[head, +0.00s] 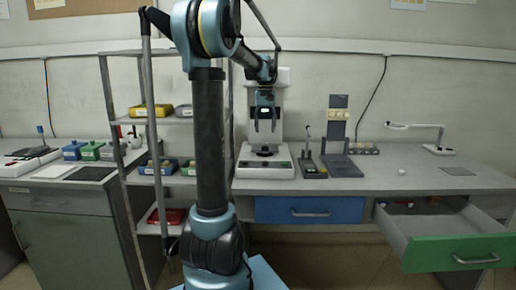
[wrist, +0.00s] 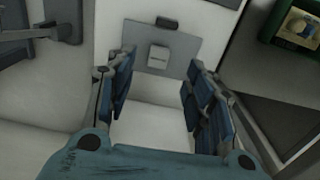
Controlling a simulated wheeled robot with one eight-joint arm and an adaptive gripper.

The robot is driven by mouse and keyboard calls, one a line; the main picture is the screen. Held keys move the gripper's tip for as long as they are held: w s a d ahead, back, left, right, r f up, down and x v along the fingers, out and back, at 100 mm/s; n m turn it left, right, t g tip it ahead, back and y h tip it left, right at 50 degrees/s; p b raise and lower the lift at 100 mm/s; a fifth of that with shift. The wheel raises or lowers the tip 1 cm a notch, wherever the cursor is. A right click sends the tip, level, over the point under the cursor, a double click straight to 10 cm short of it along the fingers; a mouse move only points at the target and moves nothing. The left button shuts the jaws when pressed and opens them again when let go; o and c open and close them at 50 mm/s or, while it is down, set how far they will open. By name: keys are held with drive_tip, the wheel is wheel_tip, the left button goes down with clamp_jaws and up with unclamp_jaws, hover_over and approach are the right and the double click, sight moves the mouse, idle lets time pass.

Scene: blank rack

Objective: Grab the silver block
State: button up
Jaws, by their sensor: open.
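A small pale silver block (wrist: 158,57) sits on a grey plate (wrist: 184,46) in the wrist view, just beyond the fingertips and between their lines. My gripper (wrist: 157,80) is open and empty, with one blue-padded finger on each side. In the head view my gripper (head: 265,126) hangs pointing down in front of the white machine (head: 265,170) on the bench. I cannot make out the block for certain in the head view. Nothing in the wrist view covers its top.
A dark knob-like piece (wrist: 167,22) is beyond the plate. A green bin (wrist: 285,30) is at the upper right of the wrist view. A shelf rack (head: 150,120) stands left of the machine. The green-fronted drawer (head: 458,252) at right is pulled out.

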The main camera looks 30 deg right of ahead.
sight(265, 144)
drive_tip(key=shift+w+d, duration=0.15)
drive_tip(key=shift+d, duration=0.1)
drive_tip(key=shift+w+f, duration=0.1)
drive_tip(key=shift+f, duration=0.55)
drive_tip(key=shift+s+a+f, duration=0.1)
drive_tip(key=shift+s+f, duration=0.05)
drive_tip(key=shift+f, duration=1.4)
drive_tip(key=shift+s+a+f, duration=0.1)
drive_tip(key=shift+f, duration=1.45)
clamp_jaws()
